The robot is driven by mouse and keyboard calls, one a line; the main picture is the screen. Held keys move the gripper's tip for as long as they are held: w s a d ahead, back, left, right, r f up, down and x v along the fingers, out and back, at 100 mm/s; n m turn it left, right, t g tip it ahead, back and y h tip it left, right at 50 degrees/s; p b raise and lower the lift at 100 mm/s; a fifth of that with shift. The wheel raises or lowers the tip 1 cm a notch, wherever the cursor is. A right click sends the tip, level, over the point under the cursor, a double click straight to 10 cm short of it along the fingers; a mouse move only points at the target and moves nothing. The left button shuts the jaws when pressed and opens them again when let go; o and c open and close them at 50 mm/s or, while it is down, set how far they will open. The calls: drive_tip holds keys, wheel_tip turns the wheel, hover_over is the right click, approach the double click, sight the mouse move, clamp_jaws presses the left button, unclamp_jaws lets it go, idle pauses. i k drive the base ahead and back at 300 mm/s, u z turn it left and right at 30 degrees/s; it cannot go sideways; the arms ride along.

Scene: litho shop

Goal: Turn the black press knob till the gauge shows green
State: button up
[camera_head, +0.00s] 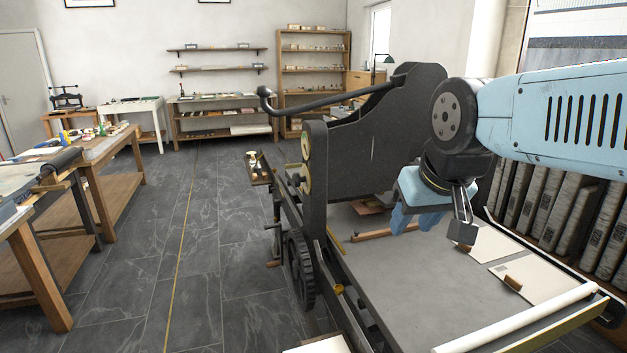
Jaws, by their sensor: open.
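The dark press (370,140) stands in the middle of the camera_head view. Two small brass-rimmed round fittings sit one above the other on its left face; the upper one (305,146) looks like a gauge seen edge-on, and its colour reading cannot be told. The black press knob cannot be picked out for certain against the dark frame. My gripper (413,222) has light blue fingers pointing down. It is open and empty above the grey press bed (385,270), to the right of the press's upright, apart from the round fittings.
A long black lever (325,104) juts left from the press top. A toothed wheel (301,270) is on its left side. A white roller (515,318) and pale sheets (530,278) lie on the bed's right. Stone slabs (560,205) stand at right. The left floor aisle (215,240) is clear.

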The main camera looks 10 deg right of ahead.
sight(297, 179)
drive_tip(key=z, duration=1.35)
drive_tip(key=k, duration=1.4)
drive_tip(key=u, duration=1.55)
drive_tip(key=i, duration=1)
